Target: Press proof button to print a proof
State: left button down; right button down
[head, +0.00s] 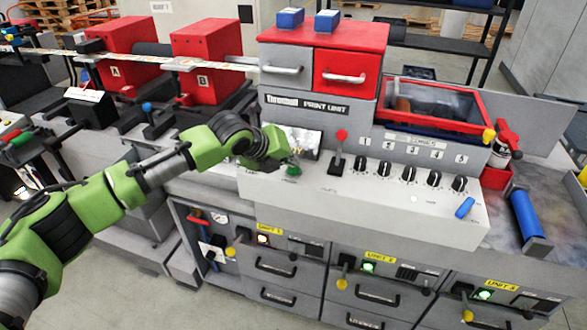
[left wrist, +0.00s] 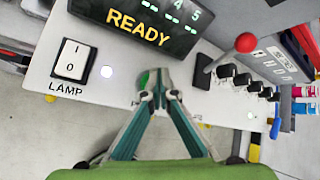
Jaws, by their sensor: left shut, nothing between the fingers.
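A green button (head: 293,171) sits on the light sloped control panel (head: 330,190) of the print unit, left of a red-knobbed lever (head: 341,136). In the left wrist view the button (left wrist: 143,79) is partly covered by my fingertips, and no label on it can be read. My left gripper (left wrist: 158,92) is shut and empty, its tips right at the button. I cannot tell whether they touch it. In the head view my left gripper (head: 291,160) reaches the panel from the left. A dark display (left wrist: 140,25) reads READY. My right gripper is not in view.
A white LAMP rocker switch (left wrist: 72,62) and a small lit lamp (left wrist: 107,72) are left of my fingers. The red-knobbed lever (left wrist: 246,43) stands to the right, before a row of black knobs (head: 409,174). Red boxes A (head: 116,70) and B (head: 206,75) stand at the left.

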aim_at(292, 170)
pick_arm(q)
jog(key=shift+f, duration=0.55)
dwell(0.4)
jog(key=shift+r, duration=0.1)
jog(key=shift+r+p, duration=0.9)
jog(key=shift+p, duration=0.15)
notch_tip(292, 170, up, 5)
jog(key=p, duration=0.5)
dwell(0.3)
